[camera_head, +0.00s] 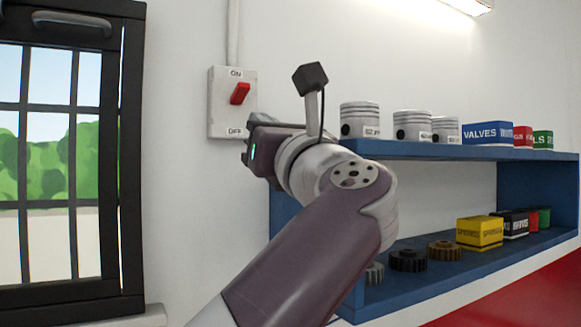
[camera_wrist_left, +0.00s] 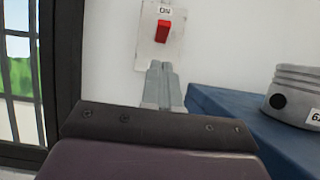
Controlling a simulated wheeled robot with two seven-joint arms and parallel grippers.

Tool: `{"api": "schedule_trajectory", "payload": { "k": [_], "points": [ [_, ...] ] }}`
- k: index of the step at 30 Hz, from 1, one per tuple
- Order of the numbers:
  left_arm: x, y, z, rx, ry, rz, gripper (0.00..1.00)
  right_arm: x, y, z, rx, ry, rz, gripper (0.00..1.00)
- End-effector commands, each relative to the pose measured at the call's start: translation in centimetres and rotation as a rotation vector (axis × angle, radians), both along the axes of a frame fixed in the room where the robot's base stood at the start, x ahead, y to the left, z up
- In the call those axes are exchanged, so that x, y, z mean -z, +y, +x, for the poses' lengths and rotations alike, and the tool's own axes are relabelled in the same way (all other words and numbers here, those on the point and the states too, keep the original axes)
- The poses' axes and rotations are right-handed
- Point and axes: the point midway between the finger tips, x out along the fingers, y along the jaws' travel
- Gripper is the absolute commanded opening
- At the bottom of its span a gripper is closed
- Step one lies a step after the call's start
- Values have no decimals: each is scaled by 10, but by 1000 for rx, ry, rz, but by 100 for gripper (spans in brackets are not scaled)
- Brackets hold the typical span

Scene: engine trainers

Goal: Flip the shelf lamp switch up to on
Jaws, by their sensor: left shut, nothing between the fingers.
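The switch is a red lever (camera_head: 239,93) on a pale grey wall plate (camera_head: 219,112) marked ON above and OFF below. The lever sits nearer the ON label and appears tipped up; it also shows in the left wrist view (camera_wrist_left: 162,32). My left gripper (camera_head: 246,153) is in front of the plate's lower right part, below the lever. In the left wrist view its fingers (camera_wrist_left: 160,66) are together and empty, just under the lever, with a gap visible. They hide the plate's lower part there. My right gripper is out of view.
A blue shelf (camera_head: 430,150) with pistons (camera_head: 412,125) and boxes stands right of the switch, close to my left arm. A barred window (camera_head: 75,160) is on the left. A lamp (camera_head: 468,6) above the shelf glows. A conduit (camera_head: 233,35) runs up from the plate.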

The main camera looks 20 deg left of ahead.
Motion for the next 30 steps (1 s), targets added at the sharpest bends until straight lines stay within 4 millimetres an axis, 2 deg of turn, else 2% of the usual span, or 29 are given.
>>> {"api": "schedule_trajectory", "payload": {
  "k": [1, 3, 7, 12, 30],
  "points": [
    [9, -10, -8, 8, -4, -2, 0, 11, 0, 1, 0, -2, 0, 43],
    [14, -22, -18, 7, -3, -2, 0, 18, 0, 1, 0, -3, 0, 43],
    [21, -40, -34, 6, -3, -1, 0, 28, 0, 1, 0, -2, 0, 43],
    [25, -54, -47, 3, -3, -1, 0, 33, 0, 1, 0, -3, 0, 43],
    [25, -58, -50, 0, -2, -1, 0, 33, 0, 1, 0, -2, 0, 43]
  ]
}}
